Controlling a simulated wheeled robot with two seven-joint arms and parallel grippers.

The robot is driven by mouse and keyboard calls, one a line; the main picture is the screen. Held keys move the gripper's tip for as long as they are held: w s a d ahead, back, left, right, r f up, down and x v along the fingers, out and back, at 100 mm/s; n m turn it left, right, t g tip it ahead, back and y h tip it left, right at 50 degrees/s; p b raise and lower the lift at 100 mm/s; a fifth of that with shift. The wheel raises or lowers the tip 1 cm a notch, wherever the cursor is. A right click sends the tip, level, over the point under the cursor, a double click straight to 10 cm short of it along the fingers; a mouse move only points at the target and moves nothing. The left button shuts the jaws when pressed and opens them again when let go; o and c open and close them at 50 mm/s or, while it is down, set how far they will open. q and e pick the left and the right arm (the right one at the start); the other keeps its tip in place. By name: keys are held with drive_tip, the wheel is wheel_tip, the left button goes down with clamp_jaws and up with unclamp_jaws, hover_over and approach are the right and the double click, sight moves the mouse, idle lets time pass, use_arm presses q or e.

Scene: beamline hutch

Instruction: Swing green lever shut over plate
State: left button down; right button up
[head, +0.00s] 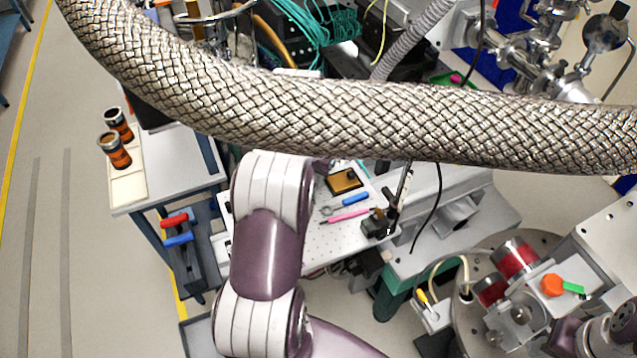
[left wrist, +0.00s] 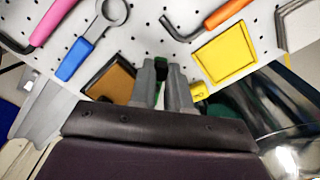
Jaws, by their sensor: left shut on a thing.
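In the left wrist view my left gripper (left wrist: 162,66) has its two grey fingers close together. A small dark piece with green on it, apparently the green lever (left wrist: 161,72), shows between the fingertips; most of it is hidden by them. A brown plate with a dark edge (left wrist: 117,81) lies just left of the fingers, on the perforated board. In the head view the brown plate (head: 346,180) shows on the board, and my left arm and the hose hide the left gripper. I cannot tell the lever's angle over the plate. My right gripper is not in view.
A thick braided hose (head: 400,127) crosses the head view. On the perforated board (left wrist: 150,20) lie a blue spanner (left wrist: 80,55), a pink hex key (left wrist: 50,22), an orange hex key (left wrist: 222,13) and a yellow tray (left wrist: 225,55). An orange knob with a green handle (head: 573,288) sits far right.

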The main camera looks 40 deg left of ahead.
use_arm(q)
drive_tip(key=m+b, duration=0.1)
drive_tip(key=a+m, duration=0.1)
drive_tip(key=m, duration=0.1)
drive_tip(key=shift+f+m+b, duration=0.1)
drive_tip(key=shift+m+b, duration=0.2)
drive_tip(key=shift+b, duration=0.05)
drive_tip(key=shift+w+a+m+b, duration=0.1)
drive_tip(key=shift+a+m+b, duration=0.25)
drive_tip(key=shift+m, duration=0.65)
drive_tip(key=shift+w+a+m+b, duration=0.1)
drive_tip(key=shift+a+m+b, duration=0.25)
drive_tip(key=shift+m, duration=0.65)
drive_tip(key=c, duration=1.1)
unclamp_jaws()
drive_tip(key=shift+d, duration=0.1)
drive_tip(key=shift+r, duration=0.2)
wheel_tip(320, 180, up, 13)
drive_tip(key=shift+f, duration=0.2)
